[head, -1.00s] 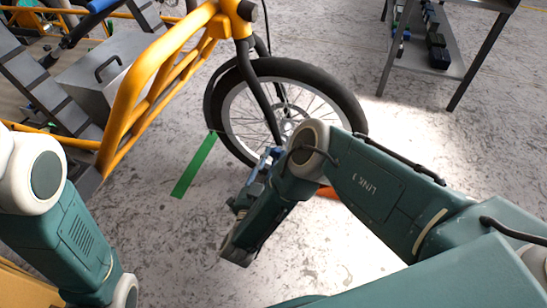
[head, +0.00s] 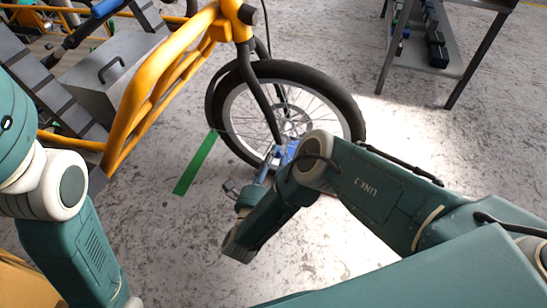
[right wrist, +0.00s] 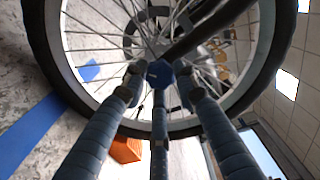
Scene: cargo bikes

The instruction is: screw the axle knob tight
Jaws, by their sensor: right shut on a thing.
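The front wheel (head: 352,100) of a yellow cargo bike (head: 165,75) stands upright, with its dark fork running down to the hub. In the right wrist view the blue axle knob (right wrist: 160,73) sits at the hub, in front of the spokes. My right gripper (right wrist: 160,82) has its blue-grey fingers around the knob and is shut on it. In the head view the right gripper (head: 272,162) reaches the wheel's hub from the near side; the knob itself cannot be made out there. My left arm shows at the left edge, but its gripper is out of view.
A green strip (head: 196,163) lies on the floor left of the wheel. A metal shelf table (head: 435,60) with dark items stands at the back right. An orange box (right wrist: 125,149) is below the wheel in the right wrist view. The floor right of the wheel is clear.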

